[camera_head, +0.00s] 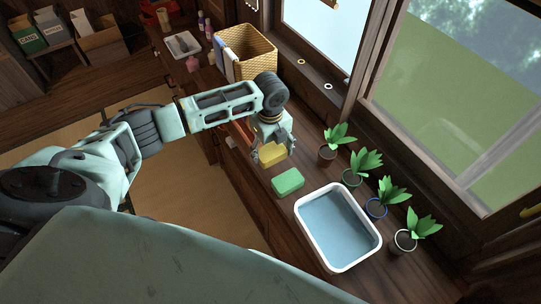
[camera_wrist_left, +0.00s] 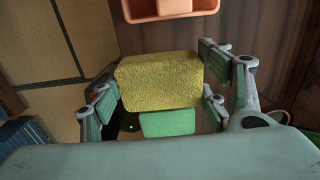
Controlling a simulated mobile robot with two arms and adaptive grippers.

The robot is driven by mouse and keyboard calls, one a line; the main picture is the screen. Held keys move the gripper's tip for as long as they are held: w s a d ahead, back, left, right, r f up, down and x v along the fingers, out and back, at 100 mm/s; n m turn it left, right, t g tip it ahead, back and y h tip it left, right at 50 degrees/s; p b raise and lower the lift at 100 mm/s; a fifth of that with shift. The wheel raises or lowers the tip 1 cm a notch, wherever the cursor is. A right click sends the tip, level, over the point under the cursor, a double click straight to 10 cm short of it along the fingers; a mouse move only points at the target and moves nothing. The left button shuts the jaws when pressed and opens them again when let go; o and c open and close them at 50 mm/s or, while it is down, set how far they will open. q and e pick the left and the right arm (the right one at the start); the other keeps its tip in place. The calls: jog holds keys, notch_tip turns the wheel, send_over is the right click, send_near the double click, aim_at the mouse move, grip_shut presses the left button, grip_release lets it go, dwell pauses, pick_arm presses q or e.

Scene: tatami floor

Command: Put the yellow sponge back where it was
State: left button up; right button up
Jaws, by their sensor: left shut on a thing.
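The yellow sponge (camera_head: 271,153) is between the fingers of my left gripper (camera_head: 273,150), which is shut on it over the wooden counter. In the left wrist view the sponge (camera_wrist_left: 160,80) fills the space between the fingers of the gripper (camera_wrist_left: 163,90). A green sponge (camera_head: 288,182) lies on the counter just in front of the yellow one. It also shows in the left wrist view (camera_wrist_left: 167,123), partly hidden behind the yellow sponge. I cannot tell whether the yellow sponge touches the counter. My right gripper is not in view.
A white basin of water (camera_head: 301,219) stands beside the green sponge. Several potted plants (camera_head: 351,177) line the window side. An orange container (camera_wrist_left: 172,10) shows in the left wrist view. A wicker basket (camera_head: 258,68) stands farther back on the counter.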

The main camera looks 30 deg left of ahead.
aim_at(271, 157)
pick_arm(q)
notch_tip(271, 157, down, 3)
jog(key=shift+d+f+p, duration=0.1)
jog(key=shift+f+p, duration=0.1)
jog(key=shift+p, duration=0.3)
jog(key=shift+f, duration=0.2)
jog(key=o, duration=0.9)
jog(key=shift+o, duration=0.7)
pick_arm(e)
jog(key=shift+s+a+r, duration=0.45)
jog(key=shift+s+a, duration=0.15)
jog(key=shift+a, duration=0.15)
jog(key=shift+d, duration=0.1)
